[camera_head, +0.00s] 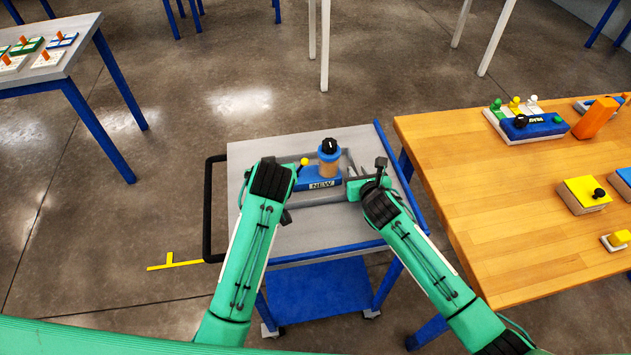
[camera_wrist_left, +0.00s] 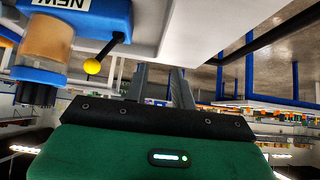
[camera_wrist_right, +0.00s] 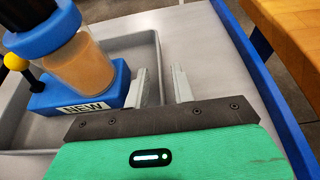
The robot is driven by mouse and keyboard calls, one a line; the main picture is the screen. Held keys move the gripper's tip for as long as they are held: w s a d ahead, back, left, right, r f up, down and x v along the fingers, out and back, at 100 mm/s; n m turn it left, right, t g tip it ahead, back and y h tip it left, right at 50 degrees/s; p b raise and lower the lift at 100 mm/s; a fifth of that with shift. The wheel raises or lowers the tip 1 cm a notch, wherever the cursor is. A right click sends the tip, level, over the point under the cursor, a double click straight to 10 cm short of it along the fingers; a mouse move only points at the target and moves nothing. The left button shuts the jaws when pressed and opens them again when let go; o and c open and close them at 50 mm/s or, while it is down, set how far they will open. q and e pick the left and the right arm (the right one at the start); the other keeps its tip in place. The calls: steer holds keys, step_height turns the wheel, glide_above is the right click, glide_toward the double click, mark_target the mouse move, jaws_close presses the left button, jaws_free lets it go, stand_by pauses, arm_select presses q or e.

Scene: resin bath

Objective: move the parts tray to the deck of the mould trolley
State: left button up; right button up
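The parts tray (camera_wrist_right: 152,52), shallow and grey, rests on the grey deck (camera_head: 250,222) of the mould trolley. In it stands a blue unit (camera_head: 318,180) labelled NEW, with an amber jar, a blue cap with black knob, and a yellow ball lever. My right gripper (camera_head: 360,172) is at the tray's right wall; in the right wrist view its fingers (camera_wrist_right: 160,88) stand apart on either side of that wall. My left gripper (camera_wrist_left: 160,88) is at the tray's left side, fingers apart; in the head view its fingertips are mostly hidden. Whether either touches the wall is unclear.
A wooden table (camera_head: 470,190) with several coloured units stands close to the trolley's right. The trolley has a black handle (camera_head: 209,210) at left and a blue rail (camera_head: 400,175) at right. A grey table (camera_head: 75,40) stands at upper left. The deck's front part is bare.

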arm_select(q)
steer(key=shift+s+d+r, duration=0.15)
steer(key=shift+s+r, duration=0.3)
steer(key=shift+s, duration=0.1)
steer(key=shift+r, duration=0.1)
arm_select(e)
steer(key=shift+s+r, duration=0.1)
steer(key=shift+s, duration=0.1)
steer(key=v, duration=1.1)
steer(key=shift+s+d, duration=0.15)
steer(key=shift+s, duration=0.15)
